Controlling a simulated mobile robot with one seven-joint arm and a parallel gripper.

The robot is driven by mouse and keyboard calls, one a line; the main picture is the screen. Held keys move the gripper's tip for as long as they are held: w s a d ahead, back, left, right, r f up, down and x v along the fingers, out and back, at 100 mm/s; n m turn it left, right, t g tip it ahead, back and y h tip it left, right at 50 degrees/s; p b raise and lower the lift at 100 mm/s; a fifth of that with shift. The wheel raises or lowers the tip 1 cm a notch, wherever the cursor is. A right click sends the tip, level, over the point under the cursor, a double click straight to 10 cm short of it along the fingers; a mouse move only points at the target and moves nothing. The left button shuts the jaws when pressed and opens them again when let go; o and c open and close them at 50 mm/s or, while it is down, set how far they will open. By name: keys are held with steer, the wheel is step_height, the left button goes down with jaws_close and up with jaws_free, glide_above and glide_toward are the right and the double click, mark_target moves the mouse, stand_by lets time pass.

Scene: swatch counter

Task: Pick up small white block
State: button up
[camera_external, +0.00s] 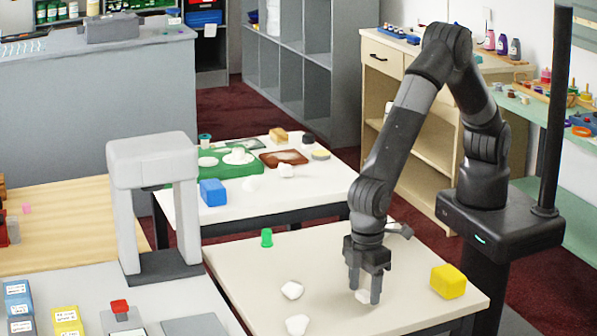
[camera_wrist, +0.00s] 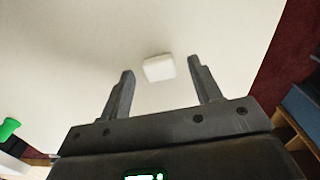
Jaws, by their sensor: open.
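The small white block (camera_wrist: 159,68) lies on the pale table, just beyond and between the fingertips in the wrist view. In the external view the small white block (camera_external: 362,297) is partly hidden by the fingers. My gripper (camera_external: 366,290) points down low over the table at the block. Its two fingers are spread apart, with nothing held; in the wrist view my gripper (camera_wrist: 161,66) shows a gap on each side of the block.
The pale table (camera_external: 330,262) also holds a yellow block (camera_external: 448,281) to the right, a green cup-like piece (camera_external: 267,237) at the back left, and two white lumps, one (camera_external: 292,290) left and one (camera_external: 297,325) nearer the front. Table space around the gripper is mostly clear.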

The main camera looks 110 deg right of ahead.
steer(key=shift+f, duration=0.2)
steer(key=c, duration=1.1)
steer(key=shift+o, duration=0.2)
